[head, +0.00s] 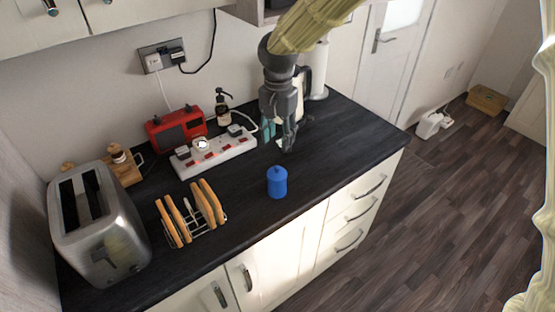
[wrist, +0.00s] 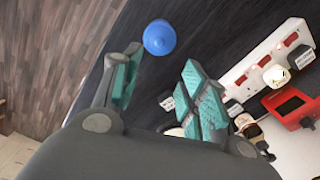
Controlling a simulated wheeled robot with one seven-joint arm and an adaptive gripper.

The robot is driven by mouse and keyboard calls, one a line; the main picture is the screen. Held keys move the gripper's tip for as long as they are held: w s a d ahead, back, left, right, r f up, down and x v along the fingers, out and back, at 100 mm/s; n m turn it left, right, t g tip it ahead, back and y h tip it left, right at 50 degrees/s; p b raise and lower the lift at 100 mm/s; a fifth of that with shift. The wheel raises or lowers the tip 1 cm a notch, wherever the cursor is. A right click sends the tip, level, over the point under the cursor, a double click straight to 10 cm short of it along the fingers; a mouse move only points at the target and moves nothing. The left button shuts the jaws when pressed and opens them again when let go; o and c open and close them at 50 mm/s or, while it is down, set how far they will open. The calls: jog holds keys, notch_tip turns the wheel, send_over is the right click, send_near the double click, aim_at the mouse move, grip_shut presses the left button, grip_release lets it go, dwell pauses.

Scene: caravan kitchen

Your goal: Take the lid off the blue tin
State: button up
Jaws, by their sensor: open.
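The blue tin (head: 277,184) stands upright on the dark worktop near its front edge, with its knobbed lid (head: 277,173) on top. In the wrist view the blue tin (wrist: 159,38) shows from above, beyond the fingertips. My gripper (head: 287,146) points down above the worktop, behind and slightly right of the tin. It is open and empty, and its teal finger pads (wrist: 160,88) are apart in the wrist view. The fingers do not touch the tin.
A white power strip (head: 213,153) and a red radio (head: 177,130) lie behind left of the tin. A toast rack (head: 190,216) and a steel toaster (head: 97,226) stand to the left. A soap bottle (head: 223,110) is at the back. The worktop right of the tin is clear.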

aim_at(277, 167)
jog(key=s+f+p, duration=0.1)
jog(key=s+f, duration=0.2)
jog(key=shift+w+a+f+p, duration=0.1)
jog(key=shift+w+f+p, duration=0.4)
jog(key=shift+w+f, duration=0.7)
jog(key=shift+s+f+p, duration=0.75)
jog(key=shift+p, duration=0.15)
jog(key=shift+w+f+p, duration=0.15)
jog(key=shift+w+f, duration=0.05)
jog(key=shift+f, duration=0.55)
jog(key=shift+w+f+p, duration=0.15)
jog(key=shift+f, duration=0.55)
jog(key=shift+s+r, duration=0.1)
jog(key=shift+s, duration=0.1)
jog(key=shift+w, duration=0.15)
jog(key=c, duration=0.7)
grip_shut()
